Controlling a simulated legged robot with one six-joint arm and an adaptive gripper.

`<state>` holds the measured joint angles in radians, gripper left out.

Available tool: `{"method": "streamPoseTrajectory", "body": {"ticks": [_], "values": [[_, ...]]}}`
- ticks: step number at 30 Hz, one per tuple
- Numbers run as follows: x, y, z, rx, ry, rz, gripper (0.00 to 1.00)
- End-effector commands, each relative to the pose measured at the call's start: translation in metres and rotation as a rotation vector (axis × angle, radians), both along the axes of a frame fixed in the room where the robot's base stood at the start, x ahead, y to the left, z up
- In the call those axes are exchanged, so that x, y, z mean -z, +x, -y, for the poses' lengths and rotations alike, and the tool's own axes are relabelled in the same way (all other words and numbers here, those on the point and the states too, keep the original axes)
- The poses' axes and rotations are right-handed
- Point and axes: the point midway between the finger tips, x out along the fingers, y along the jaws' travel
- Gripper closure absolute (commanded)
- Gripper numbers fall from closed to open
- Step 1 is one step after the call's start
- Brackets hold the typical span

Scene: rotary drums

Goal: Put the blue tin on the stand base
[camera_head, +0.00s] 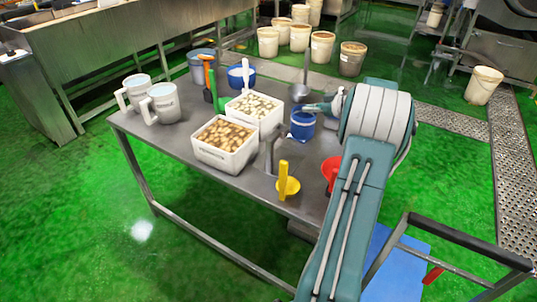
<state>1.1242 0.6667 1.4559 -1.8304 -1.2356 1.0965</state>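A blue tin (301,126) stands on the metal table, right of the white tubs. My gripper (312,108) is at the tin's upper rim, pointing left from the end of my arm. It is too small to tell whether the fingers touch the tin or are open. A second blue container (237,80) with a white handle stands at the back of the table. A grey metal upright piece (271,150) stands left of the near tin; I cannot tell whether it belongs to the stand base. My arm covers the table's right part.
The table (165,143) also holds white tubs (223,157) of pale pieces, two white jugs (161,104), a yellow scoop (286,184), a red scoop (330,170) and a metal ladle (299,92). The table's front left is clear. A railing (455,240) is at the lower right.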

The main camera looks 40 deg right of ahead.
Motion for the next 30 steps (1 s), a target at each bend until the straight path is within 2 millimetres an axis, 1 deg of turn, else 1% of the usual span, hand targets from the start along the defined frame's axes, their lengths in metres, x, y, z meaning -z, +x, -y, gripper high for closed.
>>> {"method": "streamPoseTrajectory", "body": {"ticks": [2, 4, 12, 21, 22, 24, 27, 30], "values": [[0.006, -0.001, 0.000, 0.001, 0.002, -0.001, 1.00], [0.019, 0.000, 0.000, 0.000, 0.006, -0.003, 1.00], [0.081, 0.000, 0.000, 0.001, 0.007, -0.002, 1.00], [0.143, 0.000, -0.001, 0.001, 0.003, -0.003, 1.00], [0.139, 0.010, -0.004, -0.004, -0.002, 0.000, 1.00], [0.138, 0.023, -0.007, -0.003, -0.003, 0.001, 1.00], [0.138, 0.034, -0.010, -0.001, -0.001, 0.000, 1.00], [0.138, 0.040, -0.011, -0.001, 0.000, 0.000, 1.00]]}}
